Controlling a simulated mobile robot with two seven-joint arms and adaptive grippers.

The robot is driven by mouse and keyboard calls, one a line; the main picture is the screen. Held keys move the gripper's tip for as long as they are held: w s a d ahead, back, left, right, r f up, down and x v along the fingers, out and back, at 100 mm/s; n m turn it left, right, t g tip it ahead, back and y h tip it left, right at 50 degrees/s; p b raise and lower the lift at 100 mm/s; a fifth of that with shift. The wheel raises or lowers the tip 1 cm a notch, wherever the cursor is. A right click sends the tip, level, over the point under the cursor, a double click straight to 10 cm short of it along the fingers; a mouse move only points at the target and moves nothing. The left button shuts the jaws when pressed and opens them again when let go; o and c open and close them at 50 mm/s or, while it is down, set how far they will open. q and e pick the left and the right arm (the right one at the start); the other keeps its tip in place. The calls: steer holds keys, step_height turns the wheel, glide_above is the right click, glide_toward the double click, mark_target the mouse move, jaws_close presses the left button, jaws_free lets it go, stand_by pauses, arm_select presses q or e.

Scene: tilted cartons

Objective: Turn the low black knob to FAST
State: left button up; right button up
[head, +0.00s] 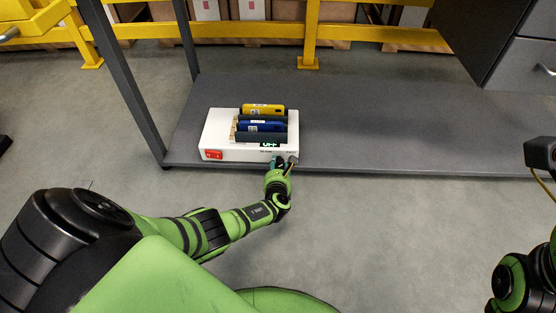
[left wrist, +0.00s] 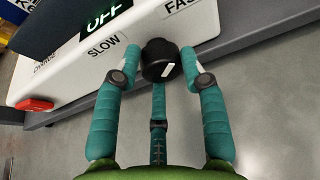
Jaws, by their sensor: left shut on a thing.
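My left gripper (head: 284,163) is at the unit's front right corner. In the left wrist view its teal fingers (left wrist: 160,62) are on both sides of the knob, shut on it. The gripper hides the knob in the head view.
A lit display (head: 270,144) reads OFF. A red switch (head: 213,155) is at the front left. Blue (head: 262,127) and yellow (head: 263,110) packs sit on top. The unit stands on a grey shelf (head: 380,130) with free room to the right. A dark post (head: 125,80) rises left.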

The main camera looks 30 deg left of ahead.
arm_select(q)
steer(key=shift+w+d, duration=0.2)
steer(key=shift+d, duration=0.2)
steer(key=o, duration=1.1)
steer(key=shift+a, duration=0.15)
steer(key=shift+s, duration=0.1)
steer(key=shift+s, duration=0.1)
steer(key=shift+v, duration=0.85)
steer(key=v, duration=1)
steer(key=shift+r, duration=0.1)
